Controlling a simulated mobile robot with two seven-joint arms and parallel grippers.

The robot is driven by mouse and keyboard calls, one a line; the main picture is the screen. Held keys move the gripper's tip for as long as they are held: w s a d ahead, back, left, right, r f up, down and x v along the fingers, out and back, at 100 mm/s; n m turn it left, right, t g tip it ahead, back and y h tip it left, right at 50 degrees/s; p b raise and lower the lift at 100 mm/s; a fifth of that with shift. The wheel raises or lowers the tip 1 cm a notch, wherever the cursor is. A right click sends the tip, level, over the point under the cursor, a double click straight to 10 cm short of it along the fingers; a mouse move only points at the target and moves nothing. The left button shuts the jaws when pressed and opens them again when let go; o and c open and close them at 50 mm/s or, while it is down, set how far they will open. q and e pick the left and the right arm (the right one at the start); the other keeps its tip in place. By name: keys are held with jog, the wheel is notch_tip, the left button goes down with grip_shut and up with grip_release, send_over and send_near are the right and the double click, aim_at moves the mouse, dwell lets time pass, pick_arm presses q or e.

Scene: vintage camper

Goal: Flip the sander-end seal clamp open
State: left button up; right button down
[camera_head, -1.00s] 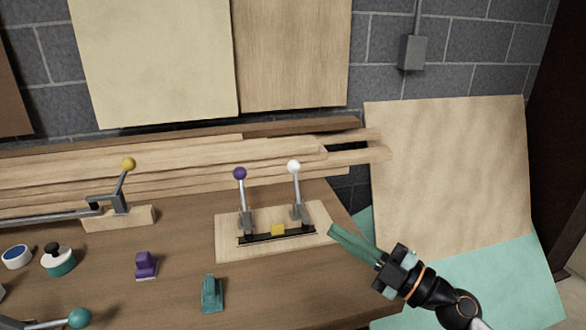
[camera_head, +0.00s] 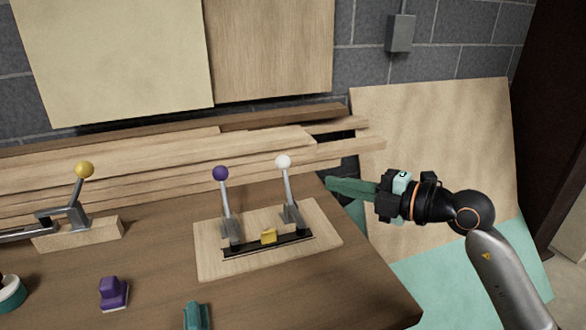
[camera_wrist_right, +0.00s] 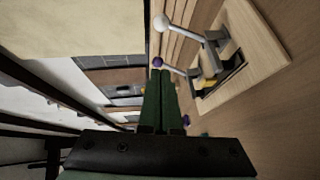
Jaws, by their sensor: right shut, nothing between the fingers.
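Two lever clamps stand side by side on a pale wooden board (camera_head: 300,258): one with a purple knob (camera_head: 221,173), one with a white knob (camera_head: 283,162). Both levers stand nearly upright. A dark bar with a yellow block (camera_head: 268,236) lies in front of them. The frames do not show which clamp is the sander-end one. My right gripper (camera_head: 332,185) is shut and empty, its green fingers pointing left, to the right of the white knob and apart from it. In the right wrist view, the white knob (camera_wrist_right: 161,22) and purple knob (camera_wrist_right: 157,62) show beyond the fingers. My left gripper is out of view.
A yellow-knobbed clamp (camera_head: 84,170) stands on a wooden block at left. A purple block (camera_head: 113,293) and a teal block (camera_head: 196,316) sit near the front. Stacked planks (camera_head: 150,170) lie behind the clamps. A leaning panel (camera_head: 440,130) stands behind my right arm.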

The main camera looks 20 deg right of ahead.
jog(key=x, duration=0.9)
jog(key=shift+w+a, duration=0.15)
jog(key=shift+a, duration=0.05)
jog(key=w, duration=0.1)
jog(key=w+f, duration=0.1)
jog(key=w, duration=0.1)
jog(key=shift+d, duration=0.1)
jog(key=shift+w+d, duration=0.1)
jog(key=shift+w, duration=0.55)
